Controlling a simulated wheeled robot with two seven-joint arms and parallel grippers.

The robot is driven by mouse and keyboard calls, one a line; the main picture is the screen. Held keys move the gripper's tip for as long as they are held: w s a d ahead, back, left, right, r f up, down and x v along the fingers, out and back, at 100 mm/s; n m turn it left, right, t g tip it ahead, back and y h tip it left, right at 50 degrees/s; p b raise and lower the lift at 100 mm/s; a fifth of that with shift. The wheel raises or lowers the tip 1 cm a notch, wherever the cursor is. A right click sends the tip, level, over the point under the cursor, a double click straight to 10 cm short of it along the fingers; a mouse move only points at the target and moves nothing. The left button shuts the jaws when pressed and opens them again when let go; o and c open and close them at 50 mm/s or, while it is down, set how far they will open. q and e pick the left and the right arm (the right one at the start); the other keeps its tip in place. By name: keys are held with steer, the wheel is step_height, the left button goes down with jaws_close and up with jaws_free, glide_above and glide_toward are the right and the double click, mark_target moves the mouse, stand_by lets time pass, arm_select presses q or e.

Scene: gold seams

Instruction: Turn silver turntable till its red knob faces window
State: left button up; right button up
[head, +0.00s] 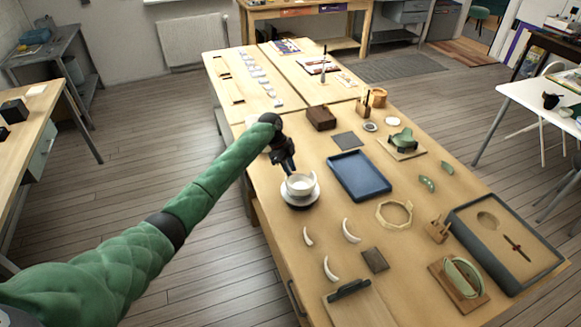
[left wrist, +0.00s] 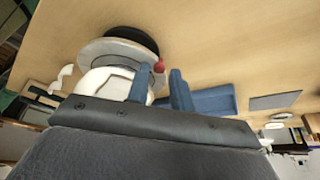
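The silver turntable (head: 300,203) stands near the left edge of the long wooden table, with a white bowl (head: 300,186) on it. In the left wrist view the silver disc (left wrist: 92,50) sits on a black base, and the bowl (left wrist: 112,87) is partly hidden by my gripper. The red knob (left wrist: 159,66) shows at the disc's rim, beside the tip of one blue finger. My left gripper (left wrist: 162,78) is open, its two fingers apart, right by the knob; I cannot tell if they touch it. In the head view the gripper (head: 289,168) is just behind the bowl, and the knob is not visible.
A blue tray (head: 358,177) lies right of the turntable. White curved shards (head: 350,231) lie in front. A brown box (head: 321,118) and a dark square mat (head: 346,140) are behind. A radiator (head: 194,39) is on the far wall; no window shows clearly.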

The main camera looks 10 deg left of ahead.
arm_select(q)
steer(key=shift+d+f, duration=0.1)
steer(key=shift+f, duration=0.2)
arm_select(e)
steer(key=shift+s, duration=0.45)
arm_select(q)
jaws_close()
arm_select(e)
steer(key=shift+d, duration=0.1)
arm_select(q)
steer(key=shift+f, duration=0.1)
arm_select(e)
steer(key=shift+f, duration=0.2)
